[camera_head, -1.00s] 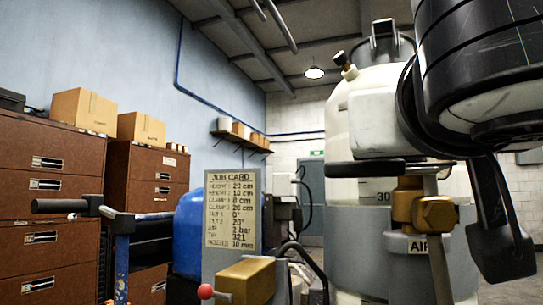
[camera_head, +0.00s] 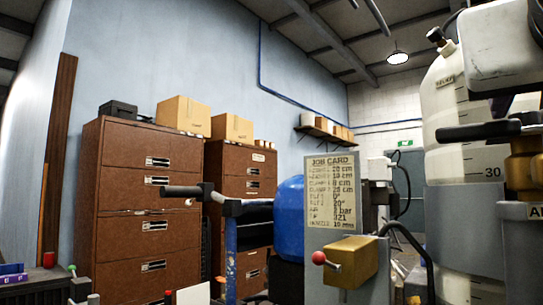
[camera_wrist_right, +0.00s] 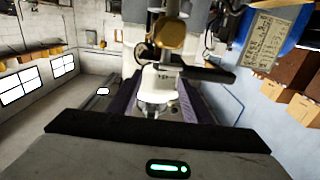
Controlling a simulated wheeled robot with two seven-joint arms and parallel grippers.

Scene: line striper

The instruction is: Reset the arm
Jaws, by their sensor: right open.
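In the right wrist view my right gripper (camera_wrist_right: 160,98) shows two dark purple fingers standing apart, so it is open. A white machine part (camera_wrist_right: 159,78) appears beyond and between the fingers; I see nothing clasped. My left gripper is in neither current view.
The line striper's white tank (camera_head: 450,120), brass fitting (camera_head: 522,170) and handlebar (camera_head: 190,191) stand close ahead. The job card (camera_head: 335,195) is at centre. Brown cabinets (camera_head: 140,185) with cardboard boxes (camera_head: 183,114) line the blue wall.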

